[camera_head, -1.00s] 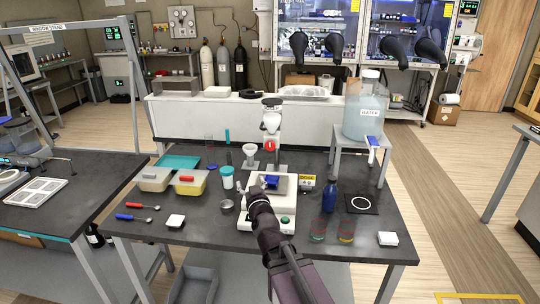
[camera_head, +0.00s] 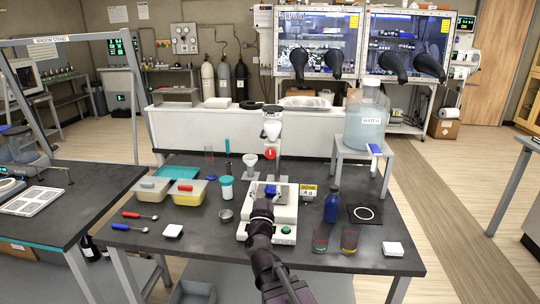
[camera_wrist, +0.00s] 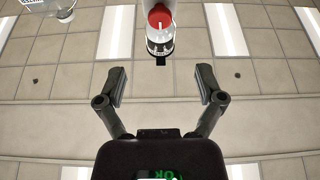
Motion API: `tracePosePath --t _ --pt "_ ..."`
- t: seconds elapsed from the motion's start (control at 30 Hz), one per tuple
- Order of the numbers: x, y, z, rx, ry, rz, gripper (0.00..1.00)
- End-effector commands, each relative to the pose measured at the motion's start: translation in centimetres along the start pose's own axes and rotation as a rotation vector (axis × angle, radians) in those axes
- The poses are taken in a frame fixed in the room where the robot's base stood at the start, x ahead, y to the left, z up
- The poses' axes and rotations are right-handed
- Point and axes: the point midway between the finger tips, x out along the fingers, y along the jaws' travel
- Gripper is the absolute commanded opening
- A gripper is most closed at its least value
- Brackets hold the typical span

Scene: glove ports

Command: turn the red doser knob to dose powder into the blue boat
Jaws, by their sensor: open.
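The red doser knob (camera_head: 270,153) is on the front of the white doser, which stands on a post behind the balance (camera_head: 283,222). The knob also shows at the top of the wrist view (camera_wrist: 159,16), beyond the fingertips and apart from them. The blue boat (camera_head: 271,190) sits on the balance below the doser, partly hidden by my arm. My gripper (camera_wrist: 160,86) is open and empty, with the knob roughly centred ahead of its fingers. In the head view my wrist is in front of the balance and hides the fingers.
A dose sign (camera_head: 308,192) stands right of the balance. A blue bottle (camera_head: 332,207) and two glasses are to the right. A water tank (camera_head: 367,125) stands on a raised stand.

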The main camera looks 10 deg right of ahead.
Motion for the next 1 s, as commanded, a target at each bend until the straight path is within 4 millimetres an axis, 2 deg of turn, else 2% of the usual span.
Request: tracePosePath --t 0.27,0.47,1.0 --pt "1.2 0.0 -0.1 -0.001 0.0 0.0 0.87" --pt "3.1 0.0 -0.1 -0.001 -0.001 0.0 0.87" --pt "10.9 0.0 -0.1 -0.001 0.0 0.0 0.87"
